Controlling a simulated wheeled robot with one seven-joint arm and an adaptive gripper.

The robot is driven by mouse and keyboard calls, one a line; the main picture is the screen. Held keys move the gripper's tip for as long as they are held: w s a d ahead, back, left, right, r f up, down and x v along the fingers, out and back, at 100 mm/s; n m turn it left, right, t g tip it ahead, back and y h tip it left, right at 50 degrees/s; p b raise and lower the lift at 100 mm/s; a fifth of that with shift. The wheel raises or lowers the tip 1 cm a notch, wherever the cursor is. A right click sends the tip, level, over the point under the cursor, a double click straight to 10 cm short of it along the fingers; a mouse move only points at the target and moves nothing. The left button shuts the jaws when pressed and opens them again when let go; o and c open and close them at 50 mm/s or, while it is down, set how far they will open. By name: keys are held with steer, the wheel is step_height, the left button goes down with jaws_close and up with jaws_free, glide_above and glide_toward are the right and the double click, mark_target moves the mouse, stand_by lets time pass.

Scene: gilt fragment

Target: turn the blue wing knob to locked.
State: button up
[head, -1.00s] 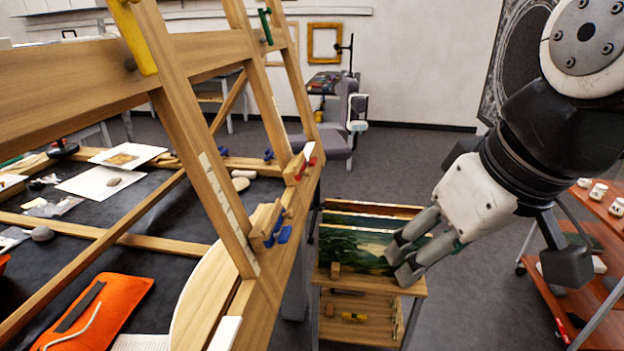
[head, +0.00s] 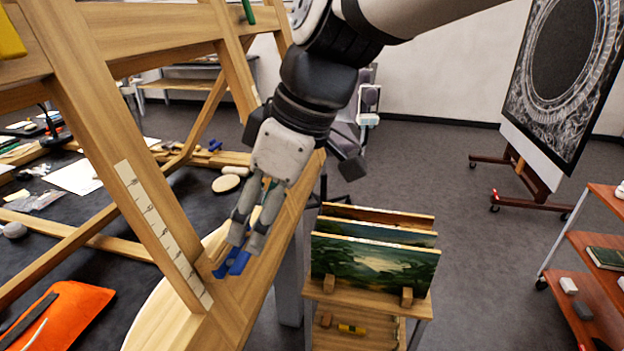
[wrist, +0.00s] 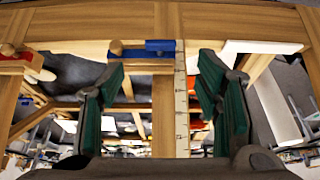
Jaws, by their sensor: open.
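A blue wing knob (head: 238,262) sits on a wooden block on the slanted easel frame (head: 262,290), low in the head view. It also shows as a blue bar on a wooden block in the wrist view (wrist: 160,45), ahead of my fingers and between them left to right. My gripper (head: 247,243) is open and empty. Its fingertips are just above the knob in the head view and partly cover it; I cannot tell whether they touch. In the wrist view the green-padded fingers (wrist: 160,85) are wide apart. No lock marking is readable.
Below right, a small wooden rack holds landscape paintings (head: 372,270). An orange pouch (head: 62,315) lies on the dark table at left. A ruler strip (head: 155,225) runs along one beam. A red piece (wrist: 14,64) is left in the wrist view.

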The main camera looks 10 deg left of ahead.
mark_target(243, 260)
steer(key=x, duration=0.8)
steer(key=shift+a+f, duration=0.15)
steer(key=shift+f, duration=0.1)
steer(key=c, duration=1.2)
